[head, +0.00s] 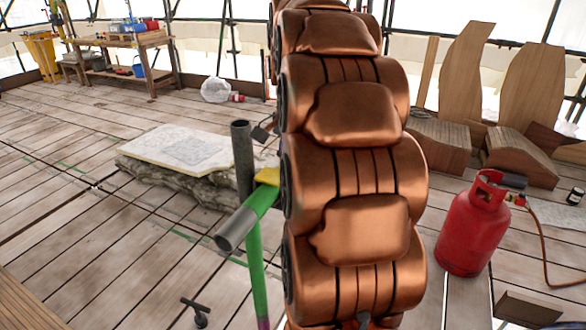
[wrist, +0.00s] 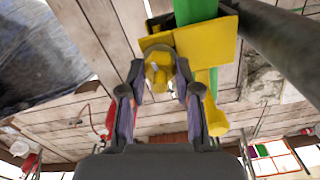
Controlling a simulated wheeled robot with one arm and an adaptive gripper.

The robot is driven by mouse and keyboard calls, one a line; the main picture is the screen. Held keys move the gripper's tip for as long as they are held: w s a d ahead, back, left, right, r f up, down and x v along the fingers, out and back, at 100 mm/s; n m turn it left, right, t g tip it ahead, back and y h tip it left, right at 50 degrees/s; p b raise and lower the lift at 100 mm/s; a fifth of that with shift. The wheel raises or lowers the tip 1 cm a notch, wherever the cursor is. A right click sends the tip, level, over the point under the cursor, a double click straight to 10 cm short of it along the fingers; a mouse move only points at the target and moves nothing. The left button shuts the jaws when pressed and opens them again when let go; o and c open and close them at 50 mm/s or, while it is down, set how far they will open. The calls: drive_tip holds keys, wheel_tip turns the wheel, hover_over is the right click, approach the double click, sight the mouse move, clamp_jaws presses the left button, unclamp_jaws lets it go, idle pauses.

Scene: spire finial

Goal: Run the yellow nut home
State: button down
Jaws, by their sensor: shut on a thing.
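In the wrist view my gripper (wrist: 161,84) has its two dark fingers on either side of the yellow nut (wrist: 158,70), shut on it. The nut sits against a yellow coupler (wrist: 208,42), which is clamped around a green tube (wrist: 192,10) and lies beside a dark grey tube (wrist: 285,55). A second yellow piece, like a bolt (wrist: 214,118), hangs to the right of the fingers. In the head view the coupler (head: 267,176) shows where the green tube (head: 256,260) meets the grey upright (head: 242,160). My gripper and the nut are hidden there.
A stone block with a pale slab (head: 178,148) lies behind the tubes. A red gas cylinder (head: 474,225) with a hose stands at right. Wooden forms (head: 525,95) stand at back right, a workbench (head: 125,42) at back left. Plank floor (head: 90,220) is open at left.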

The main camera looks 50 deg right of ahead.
drive_tip(key=shift+m, duration=0.9)
drive_tip(key=c, duration=0.8)
unclamp_jaws()
drive_tip(key=shift+r, duration=3.75)
